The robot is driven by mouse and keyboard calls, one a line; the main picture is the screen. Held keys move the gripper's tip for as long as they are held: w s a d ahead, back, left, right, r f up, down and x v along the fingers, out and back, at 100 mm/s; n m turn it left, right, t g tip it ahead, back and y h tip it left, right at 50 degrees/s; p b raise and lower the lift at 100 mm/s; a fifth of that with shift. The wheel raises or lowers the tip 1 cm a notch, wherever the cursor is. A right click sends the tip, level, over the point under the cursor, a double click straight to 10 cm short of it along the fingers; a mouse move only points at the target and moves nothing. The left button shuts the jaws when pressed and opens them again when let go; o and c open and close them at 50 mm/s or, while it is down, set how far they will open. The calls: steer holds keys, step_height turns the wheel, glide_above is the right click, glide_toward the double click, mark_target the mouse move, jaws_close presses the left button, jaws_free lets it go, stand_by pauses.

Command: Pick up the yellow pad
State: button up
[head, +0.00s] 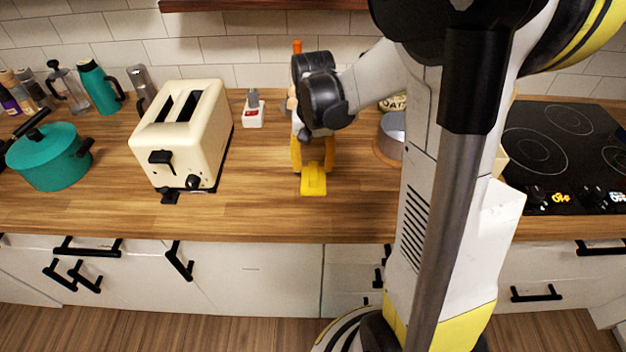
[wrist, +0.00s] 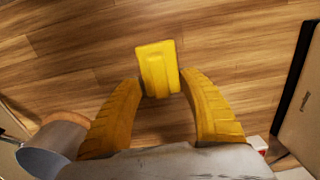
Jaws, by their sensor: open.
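The yellow pad (head: 314,181) lies on the wooden counter near its front edge, right of the toaster. It has a flat base with a raised ridge. In the wrist view the yellow pad (wrist: 158,66) sits just beyond the fingertips, with its near end about between them. My gripper (head: 313,164) points down over the counter at the pad. Its two yellow fingers are spread apart, and in the wrist view the open gripper (wrist: 168,86) holds nothing. In the head view the fingers partly overlap the pad's far end, and I cannot tell if they touch it.
A cream toaster (head: 181,135) stands to the left, with a teal pot (head: 48,157) farther left. A small white and red item (head: 253,112) is behind. A grey round container (head: 392,135) stands to the right, before the black cooktop (head: 560,150). Counter around the pad is clear.

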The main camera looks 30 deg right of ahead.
mark_target(313, 170)
step_height(313, 170, down, 4)
steer(key=shift+d+r+b, duration=0.1)
steer(key=shift+b, duration=0.55)
steer(key=shift+r, duration=0.1)
jaws_close()
